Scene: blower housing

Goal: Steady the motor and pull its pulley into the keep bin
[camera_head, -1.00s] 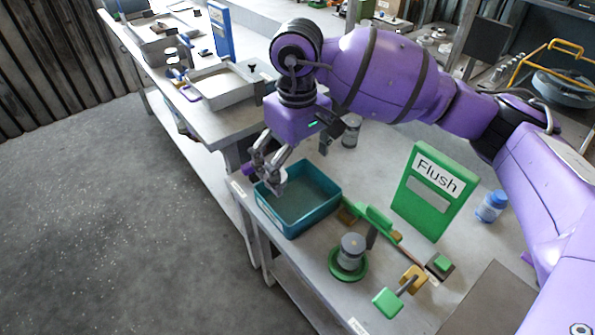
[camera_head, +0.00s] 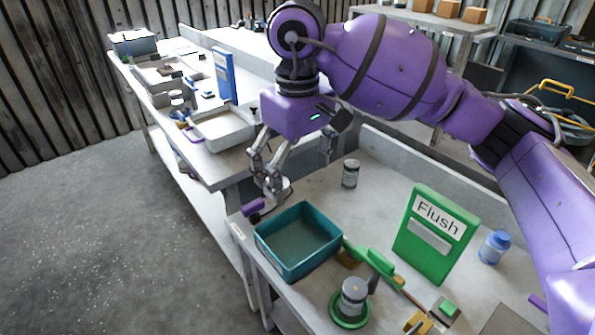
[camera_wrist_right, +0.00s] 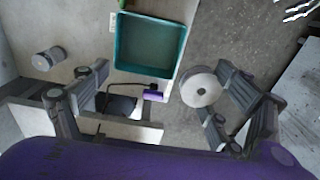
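My right gripper (camera_head: 300,172) hangs just behind the teal bin (camera_head: 264,240). In the right wrist view its fingers (camera_wrist_right: 165,92) are wide apart. A pale grey disc with a centre hole, apparently the pulley (camera_wrist_right: 201,88), shows close beside the right-hand finger, with floor behind it. It also shows at the fingertip in the head view (camera_head: 281,190). I cannot tell whether it touches the finger. The bin (camera_wrist_right: 118,45) looks empty. A grey cylinder, likely the motor (camera_head: 353,294), stands upright on a round green base (camera_head: 349,320). My left gripper is not in view.
A green "Flush" panel (camera_head: 434,240) and a blue-capped bottle (camera_head: 494,246) stand right of the bin. A grey can (camera_head: 350,173) stands behind it. A purple-handled item (camera_head: 253,206) lies near the table's left edge, with floor beyond.

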